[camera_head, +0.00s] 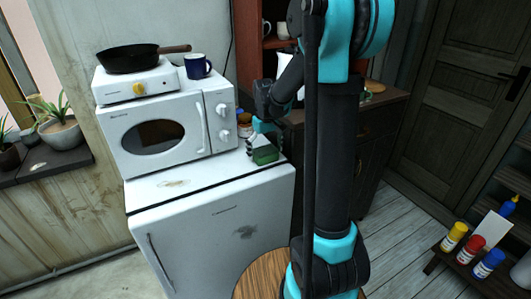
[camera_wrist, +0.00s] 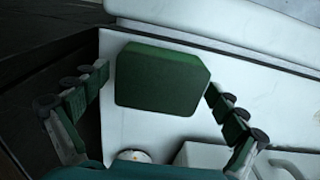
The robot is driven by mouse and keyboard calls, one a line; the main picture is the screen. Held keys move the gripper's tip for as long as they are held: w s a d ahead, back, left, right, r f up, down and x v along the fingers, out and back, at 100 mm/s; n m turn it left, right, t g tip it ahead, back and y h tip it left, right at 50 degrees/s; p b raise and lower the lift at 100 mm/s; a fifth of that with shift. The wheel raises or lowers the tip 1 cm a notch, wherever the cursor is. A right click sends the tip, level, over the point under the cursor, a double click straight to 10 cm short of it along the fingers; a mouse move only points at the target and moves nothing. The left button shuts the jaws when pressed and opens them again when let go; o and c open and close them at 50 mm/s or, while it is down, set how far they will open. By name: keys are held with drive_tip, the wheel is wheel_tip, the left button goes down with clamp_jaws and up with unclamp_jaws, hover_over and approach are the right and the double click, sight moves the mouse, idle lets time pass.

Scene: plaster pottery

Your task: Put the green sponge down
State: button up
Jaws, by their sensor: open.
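The green sponge (camera_head: 265,156) lies at the right end of the top of a white fridge (camera_head: 215,205), beside the microwave. In the wrist view the sponge (camera_wrist: 160,78) is a dark green block on the white surface (camera_wrist: 118,125). My gripper (camera_head: 262,146) is over the sponge in the head view. In the wrist view the gripper's fingers (camera_wrist: 158,88) are spread on both sides of the sponge, with a gap on each side. The gripper is open. Part of the sponge is hidden by the gripper in the head view.
A white microwave (camera_head: 165,134) stands left of my gripper, with a small hot plate (camera_head: 136,88), a black pan (camera_head: 130,59) and a blue mug (camera_head: 198,66) on top. Bottles (camera_head: 243,124) stand close behind the gripper. A dark cabinet (camera_head: 375,135) is at the right.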

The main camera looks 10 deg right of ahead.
sight(266, 150)
drive_tip(key=shift+r, duration=0.15)
wheel_tip(266, 150, up, 12)
drive_tip(key=s+d+f+m+t, duration=0.1)
drive_tip(key=s+d+f+t, duration=0.1)
drive_tip(key=s+f, duration=0.6)
drive_tip(key=s+d+f+m+t, duration=0.2)
drive_tip(key=s+f, duration=0.7)
drive_tip(key=s, duration=0.5)
drive_tip(key=shift+m, duration=0.3)
drive_tip(key=shift+c, duration=0.3)
